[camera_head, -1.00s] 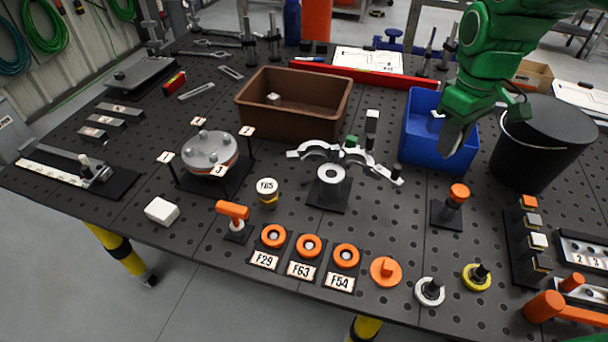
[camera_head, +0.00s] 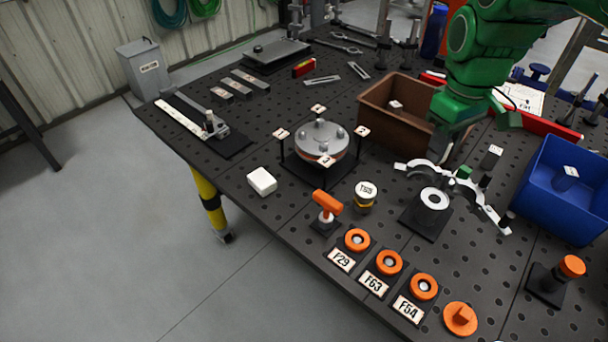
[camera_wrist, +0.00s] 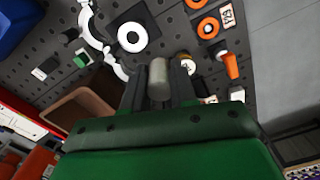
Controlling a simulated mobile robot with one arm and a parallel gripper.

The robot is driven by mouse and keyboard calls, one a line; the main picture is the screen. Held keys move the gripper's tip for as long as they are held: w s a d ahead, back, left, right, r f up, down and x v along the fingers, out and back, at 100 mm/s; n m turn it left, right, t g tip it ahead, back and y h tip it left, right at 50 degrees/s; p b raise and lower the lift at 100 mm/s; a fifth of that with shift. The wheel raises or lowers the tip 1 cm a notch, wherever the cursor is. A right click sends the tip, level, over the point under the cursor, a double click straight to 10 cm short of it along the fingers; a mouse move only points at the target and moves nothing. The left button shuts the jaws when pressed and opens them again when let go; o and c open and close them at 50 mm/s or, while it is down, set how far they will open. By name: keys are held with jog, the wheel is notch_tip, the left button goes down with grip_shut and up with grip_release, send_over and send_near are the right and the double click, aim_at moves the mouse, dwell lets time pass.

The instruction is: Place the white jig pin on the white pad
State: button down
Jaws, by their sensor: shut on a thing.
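My gripper (camera_wrist: 158,85) is shut on a pale grey-white cylinder (camera_wrist: 157,72), which looks like the white jig pin. In the head view, my gripper (camera_head: 445,150) hangs over the front right corner of the brown bin, and my arm hides much of it. Which thing is the white pad is not certain. A white block (camera_head: 262,181) lies near the table's front left edge, apart from my gripper. A white ring (camera_head: 434,199) sits on a black base in front of my gripper, and it also shows in the wrist view (camera_wrist: 131,29).
White curved clamp arms (camera_head: 487,206) stand close to my gripper. The brown bin (camera_head: 375,112) is behind, the blue bin (camera_head: 560,205) to the right. A round grey fixture (camera_head: 322,137) with corner posts and an orange T-handle (camera_head: 327,202) stand between my gripper and the white block.

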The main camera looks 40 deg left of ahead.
jog(key=s+a+n, duration=0.6)
jog(key=s+a, duration=1.4)
jog(key=a, duration=0.4)
send_over(262, 178)
jog(key=f, duration=1.5)
jog(key=shift+s+d, duration=0.15)
jog(key=shift+s, duration=0.05)
jog(key=shift+w+a+f, duration=0.1)
jog(key=shift+a+f, duration=0.15)
jog(key=shift+f, duration=1.6)
jog(key=shift+w, duration=0.1)
